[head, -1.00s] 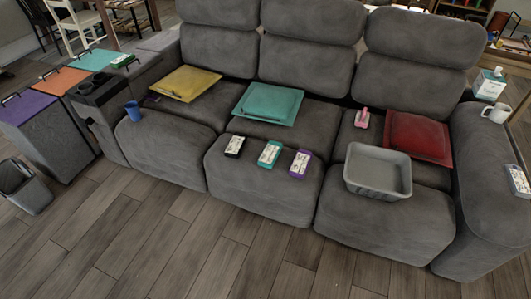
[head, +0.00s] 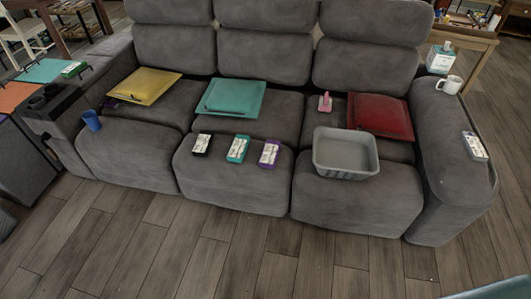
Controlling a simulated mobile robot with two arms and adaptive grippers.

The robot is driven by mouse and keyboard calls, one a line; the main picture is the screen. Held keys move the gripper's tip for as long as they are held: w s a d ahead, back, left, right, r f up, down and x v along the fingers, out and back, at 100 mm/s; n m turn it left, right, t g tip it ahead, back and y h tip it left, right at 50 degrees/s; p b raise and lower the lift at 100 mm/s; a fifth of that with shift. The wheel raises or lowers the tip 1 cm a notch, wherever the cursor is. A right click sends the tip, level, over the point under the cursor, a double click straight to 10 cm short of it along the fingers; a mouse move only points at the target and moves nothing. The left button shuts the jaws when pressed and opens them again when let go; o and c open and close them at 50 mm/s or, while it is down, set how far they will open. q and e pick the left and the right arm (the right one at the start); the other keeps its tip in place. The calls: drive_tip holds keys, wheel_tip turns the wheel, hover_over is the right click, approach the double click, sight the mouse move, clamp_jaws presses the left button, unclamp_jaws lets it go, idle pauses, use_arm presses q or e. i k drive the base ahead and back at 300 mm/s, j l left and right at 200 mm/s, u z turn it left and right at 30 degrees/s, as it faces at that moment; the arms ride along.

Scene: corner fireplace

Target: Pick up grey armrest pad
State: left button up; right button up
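The grey pad (head: 475,146) lies on top of the sofa's right armrest (head: 450,120), towards its front end. It is a small oblong block with a white, dark-marked label on its upper face. Nothing covers it. Neither of my grippers shows in the head view, so nothing is seen touching the pad.
A white mug (head: 449,84) and a teal-white box (head: 440,58) stand farther back on the right side. A grey bin (head: 346,172) sits on the right seat, near a red cushion (head: 381,116). The wooden floor (head: 215,255) before the sofa is clear.

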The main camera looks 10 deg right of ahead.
sight(476, 152)
drive_tip(key=z, duration=1.8)
drive_tip(key=u, duration=0.4)
drive_tip(key=i+l+u, duration=0.3)
drive_tip(key=l+u, duration=0.35)
drive_tip(key=i+l+u, duration=0.3)
drive_tip(key=k+l, duration=0.05)
drive_tip(key=k, duration=0.05)
